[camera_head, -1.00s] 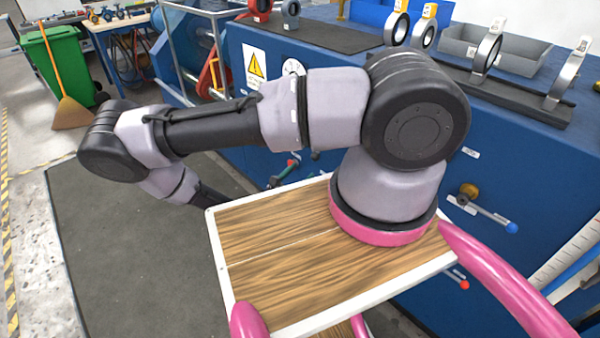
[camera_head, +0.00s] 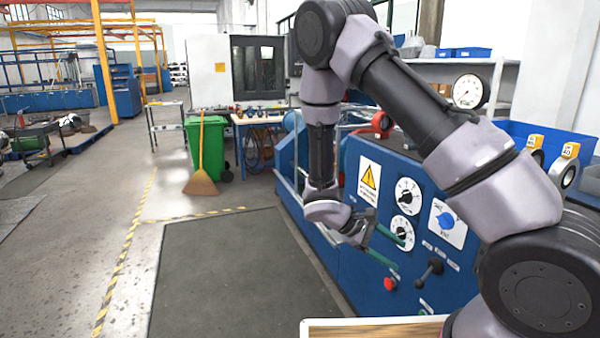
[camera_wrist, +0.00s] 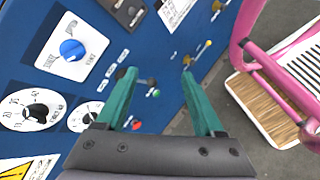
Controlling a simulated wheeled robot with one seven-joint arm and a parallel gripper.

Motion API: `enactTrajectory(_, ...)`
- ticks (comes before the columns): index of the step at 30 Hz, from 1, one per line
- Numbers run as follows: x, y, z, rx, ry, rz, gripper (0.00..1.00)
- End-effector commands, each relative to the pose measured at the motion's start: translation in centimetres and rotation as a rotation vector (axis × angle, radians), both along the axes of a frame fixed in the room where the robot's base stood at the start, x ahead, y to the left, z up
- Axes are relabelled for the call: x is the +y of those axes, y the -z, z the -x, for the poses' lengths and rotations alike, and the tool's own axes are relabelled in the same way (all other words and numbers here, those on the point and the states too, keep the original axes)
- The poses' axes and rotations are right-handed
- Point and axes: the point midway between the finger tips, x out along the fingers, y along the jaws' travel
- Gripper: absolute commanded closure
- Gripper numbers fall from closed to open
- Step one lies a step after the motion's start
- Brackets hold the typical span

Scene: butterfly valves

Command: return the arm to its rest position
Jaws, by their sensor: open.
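My gripper (camera_head: 400,256) hangs at the end of my arm, in front of the blue panel (camera_head: 350,270) in the head view. Its two green fingers are apart with nothing between them. In the wrist view, the gripper (camera_wrist: 158,73) is open too, with the blue panel face (camera_wrist: 165,25) behind the fingers. My arm arches up from the base at lower right, and its forearm hangs down near the middle of the head view. Whether the fingertips touch the panel cannot be told.
The panel carries a blue knob (camera_head: 445,219), dials (camera_head: 408,196), a black lever (camera_head: 429,272) and a red button (camera_head: 389,284). A green bin (camera_head: 207,148) and broom (camera_head: 201,183) stand behind. The dark floor mat (camera_head: 235,280) left of the panel is clear.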

Motion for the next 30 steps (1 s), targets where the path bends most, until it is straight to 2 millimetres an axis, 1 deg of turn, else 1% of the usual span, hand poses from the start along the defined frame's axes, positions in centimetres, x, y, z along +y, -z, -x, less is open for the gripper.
enactTrajectory(1,0.1,-1.9,-0.1,-0.037,0.061,-0.061,0.3)
enactTrajectory(11,0.3,-12.2,0.7,-0.259,0.392,-0.42,0.3)
enactTrajectory(15,0.1,-16.6,1.5,-0.367,0.513,-0.571,0.3)
enactTrajectory(17,-0.1,-18.5,1.8,-0.418,0.558,-0.633,0.3)
enactTrajectory(21,-0.4,-22.9,3.0,-0.539,0.655,-0.781,0.3)
enactTrajectory(23,-0.6,-24.7,3.6,-0.594,0.689,-0.842,0.3)
enactTrajectory(24,-0.6,-25.9,4.1,-0.632,0.712,-0.883,0.3)
enactTrajectory(30,-1.0,-31.6,6.7,-0.831,0.798,-1.078,0.3)
